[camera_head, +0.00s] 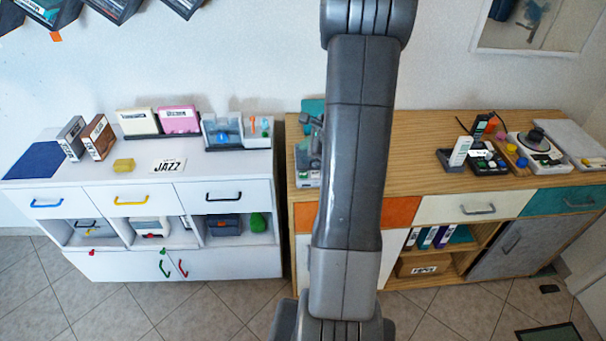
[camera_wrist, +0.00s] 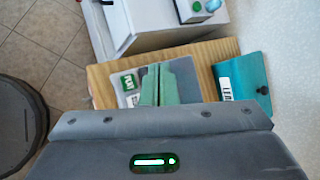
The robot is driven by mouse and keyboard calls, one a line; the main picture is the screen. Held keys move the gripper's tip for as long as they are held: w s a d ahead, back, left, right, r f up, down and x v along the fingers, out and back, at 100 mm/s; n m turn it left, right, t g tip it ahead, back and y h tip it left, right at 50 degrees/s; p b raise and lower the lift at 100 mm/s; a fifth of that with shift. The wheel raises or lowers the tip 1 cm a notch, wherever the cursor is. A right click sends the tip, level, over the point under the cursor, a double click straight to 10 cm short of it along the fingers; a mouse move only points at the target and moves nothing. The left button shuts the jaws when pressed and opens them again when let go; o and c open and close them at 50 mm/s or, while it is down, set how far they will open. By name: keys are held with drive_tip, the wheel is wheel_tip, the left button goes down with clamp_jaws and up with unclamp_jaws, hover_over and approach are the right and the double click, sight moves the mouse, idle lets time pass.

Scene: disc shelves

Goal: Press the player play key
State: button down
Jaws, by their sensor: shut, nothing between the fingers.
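In the wrist view, a pale grey device (camera_wrist: 196,78), which looks like the player, lies on the wooden top. It carries a green square with white marks (camera_wrist: 128,82), perhaps a key or label; I cannot read it surely. My gripper (camera_wrist: 157,72) is shut and empty, its greenish fingers over the device just right of that square. I cannot tell whether the fingertips touch it. In the head view the device (camera_head: 308,180) shows at the left end of the wooden cabinet, mostly hidden by my arm and gripper.
A teal folder-like item (camera_wrist: 243,82) with a white label stands beside the device. A white cabinet (camera_head: 215,165) is left across a narrow gap, bearing several boxes and a JAZZ card (camera_head: 169,166). The wooden top (camera_head: 410,150) is clear right of my arm, up to several devices.

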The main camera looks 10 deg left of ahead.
sight(306, 175)
drive_tip(key=shift+f+b, duration=3.4)
drive_tip(key=shift+f, duration=0.9)
drive_tip(key=shift+f+b, duration=0.4)
drive_tip(key=shift+b, duration=0.1)
drive_tip(key=shift+f+b, duration=0.4)
drive_tip(key=shift+r, duration=0.1)
drive_tip(key=shift+r+p, duration=0.65)
drive_tip(key=shift+r, duration=0.1)
drive_tip(key=shift+r+p, duration=1.9)
drive_tip(key=shift+r, duration=0.6)
